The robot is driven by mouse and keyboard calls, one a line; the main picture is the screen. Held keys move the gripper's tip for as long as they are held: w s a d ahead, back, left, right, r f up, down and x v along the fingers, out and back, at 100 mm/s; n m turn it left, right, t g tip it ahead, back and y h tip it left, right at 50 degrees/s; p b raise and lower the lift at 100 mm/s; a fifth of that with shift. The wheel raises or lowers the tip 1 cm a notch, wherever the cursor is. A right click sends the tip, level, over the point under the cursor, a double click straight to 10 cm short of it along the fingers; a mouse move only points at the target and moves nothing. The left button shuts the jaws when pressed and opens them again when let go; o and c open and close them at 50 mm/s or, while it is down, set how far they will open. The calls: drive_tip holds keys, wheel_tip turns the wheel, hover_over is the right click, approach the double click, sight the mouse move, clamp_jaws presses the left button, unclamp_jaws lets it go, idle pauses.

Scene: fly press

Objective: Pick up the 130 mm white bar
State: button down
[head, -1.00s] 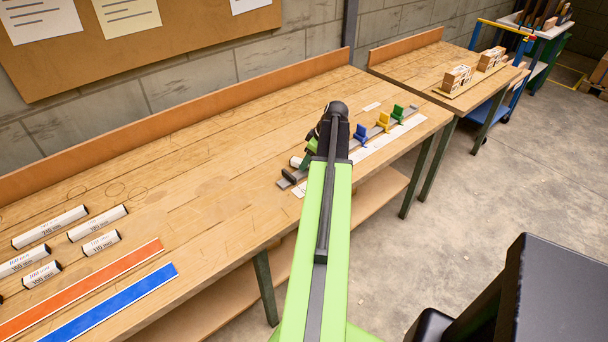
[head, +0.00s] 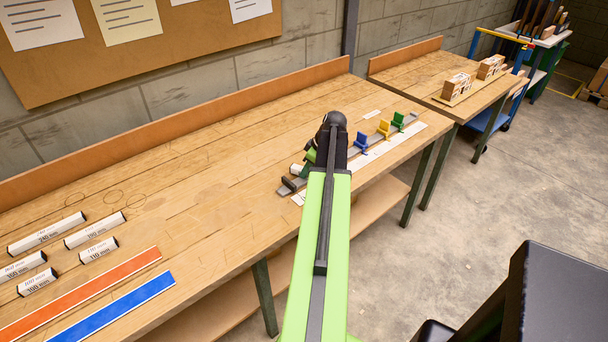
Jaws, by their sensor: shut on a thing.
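My gripper (head: 308,166) is at the near-left end of a grey rail gauge on the bench, mostly hidden behind my own green and black arm. It is shut on a short white bar (head: 296,169), of which only one end shows. The bar's label cannot be read, and I cannot tell whether it touches the gauge. The grey gauge (head: 408,119) carries blue (head: 361,139), yellow (head: 384,129) and green (head: 398,120) stops. Several other labelled white bars lie at the left of the bench, including a 110 mm one (head: 98,250).
An orange strip (head: 85,293) and a blue strip (head: 115,305) lie at the bench's front left. The bench middle (head: 200,190) is clear. A back ledge (head: 180,125) runs along the wall. A second table (head: 415,65) with wooden blocks stands at the right.

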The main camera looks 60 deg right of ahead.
drive_tip(key=shift+r, duration=0.1)
wheel_tip(320, 180, up, 4)
drive_tip(key=p, duration=0.4)
drive_tip(key=shift+s+d+r+p, duration=0.5)
drive_tip(key=shift+r+p, duration=0.2)
drive_tip(key=shift+p, duration=0.1)
drive_tip(key=s+d+r+p, duration=0.5)
drive_tip(key=s+d, duration=0.1)
drive_tip(key=s, duration=0.2)
drive_tip(key=shift+d+r, duration=0.2)
